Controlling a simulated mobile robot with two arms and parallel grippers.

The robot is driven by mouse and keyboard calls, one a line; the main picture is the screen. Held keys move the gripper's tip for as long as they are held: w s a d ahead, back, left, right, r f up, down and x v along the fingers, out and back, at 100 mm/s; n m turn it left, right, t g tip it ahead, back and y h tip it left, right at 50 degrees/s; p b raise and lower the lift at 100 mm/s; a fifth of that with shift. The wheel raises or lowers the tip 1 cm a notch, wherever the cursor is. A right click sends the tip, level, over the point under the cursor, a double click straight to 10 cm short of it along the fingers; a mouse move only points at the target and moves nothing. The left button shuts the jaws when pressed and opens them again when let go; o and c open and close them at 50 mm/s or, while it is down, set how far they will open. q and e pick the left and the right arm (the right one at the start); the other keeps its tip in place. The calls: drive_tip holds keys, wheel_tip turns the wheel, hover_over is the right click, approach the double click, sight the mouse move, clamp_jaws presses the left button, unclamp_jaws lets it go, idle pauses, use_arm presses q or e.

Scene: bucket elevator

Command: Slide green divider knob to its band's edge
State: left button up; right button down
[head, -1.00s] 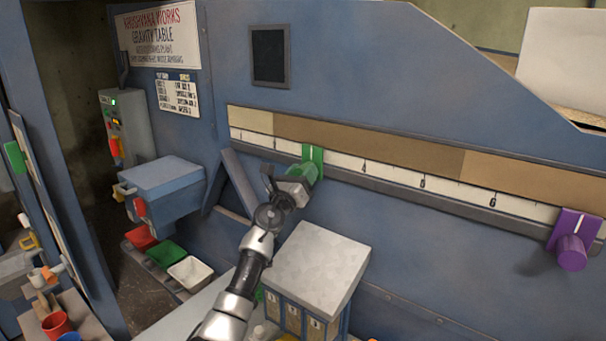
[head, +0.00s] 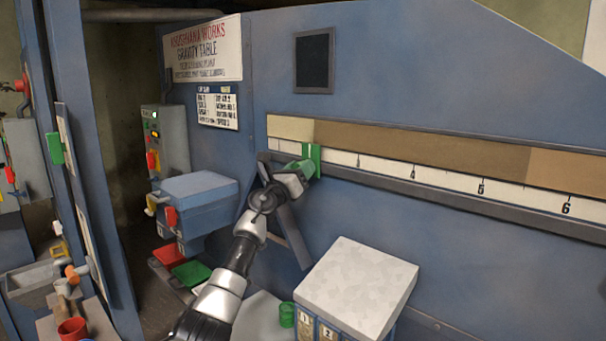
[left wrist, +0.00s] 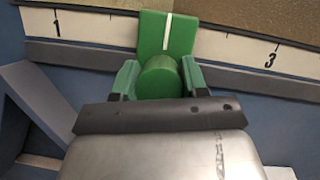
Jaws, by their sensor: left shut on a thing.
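The green divider knob (head: 312,153) sits on the numbered scale rail (head: 420,177) on the blue machine. In the left wrist view the knob (left wrist: 160,78) is a green cylinder below a green plate with a white pointer line. The line stands between marks 1 and 3. My left gripper (left wrist: 159,80) is shut on the knob, one finger on each side; the gripper (head: 297,176) also shows in the head view. Above the scale, a pale band (head: 291,129) meets a brown band (head: 420,147) just above the knob plate. My right gripper is not in view.
A box with a light speckled top (head: 357,287) stands below the rail at lower right. A blue-grey box (head: 197,195) and a control box (head: 166,142) stand to the left. The rail right of the knob is clear in view.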

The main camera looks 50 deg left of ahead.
use_arm(q)
drive_tip(key=o, duration=0.9)
drive_tip(key=shift+d, duration=0.1)
drive_tip(key=shift+c, duration=0.2)
drive_tip(key=o, duration=0.4)
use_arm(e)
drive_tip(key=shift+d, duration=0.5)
use_arm(q)
drive_tip(key=shift+b+v, duration=0.35)
drive_tip(key=shift+v, duration=5.1)
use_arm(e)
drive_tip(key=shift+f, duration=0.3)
